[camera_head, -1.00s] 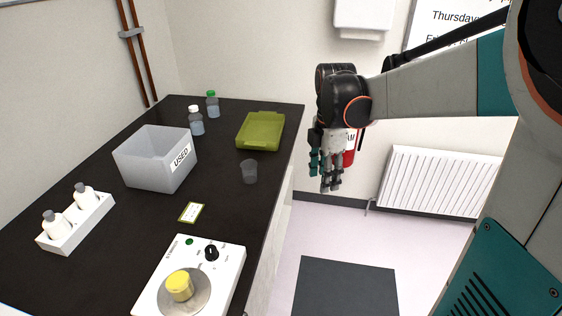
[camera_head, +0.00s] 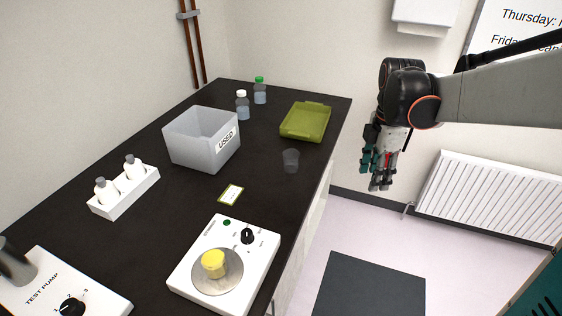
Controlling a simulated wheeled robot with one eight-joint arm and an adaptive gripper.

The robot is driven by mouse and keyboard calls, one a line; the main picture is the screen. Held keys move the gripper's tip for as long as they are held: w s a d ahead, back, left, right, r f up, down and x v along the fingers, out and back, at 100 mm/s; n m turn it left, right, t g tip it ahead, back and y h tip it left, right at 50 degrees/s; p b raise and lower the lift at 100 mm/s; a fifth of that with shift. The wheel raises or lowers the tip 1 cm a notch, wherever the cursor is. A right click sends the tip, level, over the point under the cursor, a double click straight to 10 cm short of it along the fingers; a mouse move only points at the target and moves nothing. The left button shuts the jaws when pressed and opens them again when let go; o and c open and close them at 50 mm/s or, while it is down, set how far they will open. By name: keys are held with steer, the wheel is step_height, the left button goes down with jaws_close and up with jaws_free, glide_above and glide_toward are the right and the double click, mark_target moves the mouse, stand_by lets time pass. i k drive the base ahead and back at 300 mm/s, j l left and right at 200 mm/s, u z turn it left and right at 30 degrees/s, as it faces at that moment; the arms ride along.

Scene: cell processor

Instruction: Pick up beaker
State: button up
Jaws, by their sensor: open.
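The beaker (camera_head: 291,161) is a small, clear grey cup. It stands upright on the black bench near its right edge, in front of the green tray. My gripper (camera_head: 380,186) hangs pointing down to the right of the bench, clear of the edge and well apart from the beaker. It is open, and nothing shows between its fingers.
The black bench (camera_head: 190,222) holds a green tray (camera_head: 303,136), a bin marked USED (camera_head: 190,149), two bottles (camera_head: 242,106), a white rack (camera_head: 125,200), a card (camera_head: 231,194), a white device with a yellow container (camera_head: 214,264) and a test pump (camera_head: 55,285). A radiator (camera_head: 490,200) is right.

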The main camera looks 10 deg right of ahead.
mark_target(212, 255)
steer(key=k+u, duration=0.15)
steer(key=k, duration=1.1)
